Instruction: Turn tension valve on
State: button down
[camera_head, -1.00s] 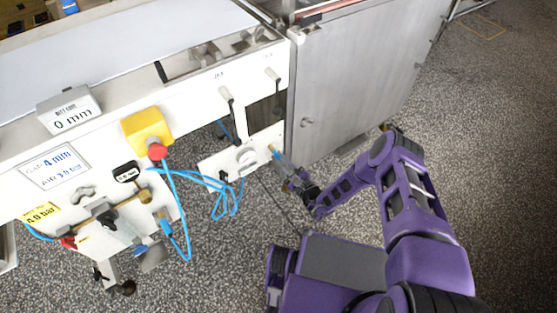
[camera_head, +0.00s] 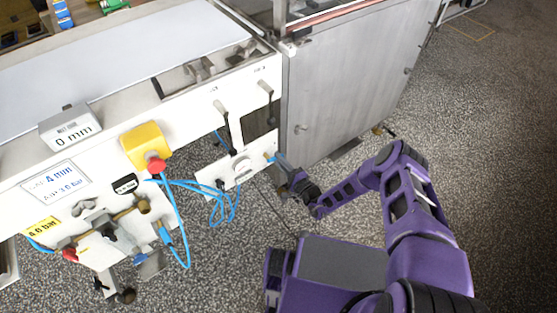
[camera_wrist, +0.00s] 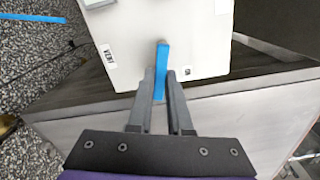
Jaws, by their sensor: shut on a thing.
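The tension valve shows as a narrow blue handle (camera_wrist: 161,68) on a white panel (camera_wrist: 120,45) in the wrist view. The handle points down the picture toward my gripper (camera_wrist: 161,98), whose two grey fingers are shut on its lower end. A "VENT" label is left of the handle and a small dark mark is to its right. In the head view my gripper (camera_head: 277,161) is at the right end of the low white panel (camera_head: 210,176). There the handle is mostly hidden by the fingers.
A grey metal cabinet (camera_head: 345,85) stands close to the right of the panel. Blue hoses (camera_head: 215,188) loop below the panel. A yellow box with a red button (camera_head: 146,144) and two black levers are on the white machine. The speckled floor at right is open.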

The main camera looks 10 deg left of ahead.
jog(key=shift+w+r+n+p, duration=0.1)
jog(key=shift+r+n+p, duration=0.2)
jog(key=shift+n, duration=0.5)
jog(key=shift+r+n+p, duration=0.2)
jog(key=shift+n+p, duration=0.15)
jog(key=shift+n, duration=0.45)
jog(key=c, duration=0.8)
grip_release()
jog(key=shift+c, duration=0.2)
jog(key=shift+d, duration=0.15)
